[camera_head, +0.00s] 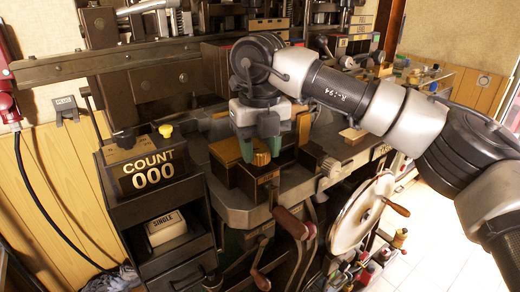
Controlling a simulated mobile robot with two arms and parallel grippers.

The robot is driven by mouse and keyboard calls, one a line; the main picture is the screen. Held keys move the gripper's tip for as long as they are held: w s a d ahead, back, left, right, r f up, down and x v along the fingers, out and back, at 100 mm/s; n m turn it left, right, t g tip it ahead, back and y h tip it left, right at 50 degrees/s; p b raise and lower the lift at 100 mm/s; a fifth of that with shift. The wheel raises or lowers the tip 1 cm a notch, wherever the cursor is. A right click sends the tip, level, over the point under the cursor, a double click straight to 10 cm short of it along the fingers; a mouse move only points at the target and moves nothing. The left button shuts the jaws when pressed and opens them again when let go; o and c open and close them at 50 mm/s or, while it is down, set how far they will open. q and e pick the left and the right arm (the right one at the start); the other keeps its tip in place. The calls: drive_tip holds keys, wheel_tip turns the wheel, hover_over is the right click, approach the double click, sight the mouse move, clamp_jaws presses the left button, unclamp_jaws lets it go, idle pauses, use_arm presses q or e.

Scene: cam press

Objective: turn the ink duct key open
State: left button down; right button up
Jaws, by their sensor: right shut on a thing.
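The ink duct key appears to be the ribbed brass knob (262,158) on top of a dark box (258,181) with a small label on its front, near the middle of the press. My right gripper (261,152) points down over it, its green-tipped fingers on either side of the knob. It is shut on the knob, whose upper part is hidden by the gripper. How far the key is turned cannot be made out. My left gripper is not in view.
A counter box (152,175) reading COUNT 000, with a yellow knob (166,130), stands left. A grey ribbed knob (331,167) sits right of the dark box. Crank handles (290,222) and a pale handwheel (362,212) stick out below, at the press front.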

sight(260, 149)
drive_tip(key=shift+m, duration=0.5)
drive_tip(key=o, duration=0.9)
drive_tip(key=shift+o, duration=0.2)
wheel_tip(260, 149, up, 11)
drive_tip(key=shift+f, duration=0.15)
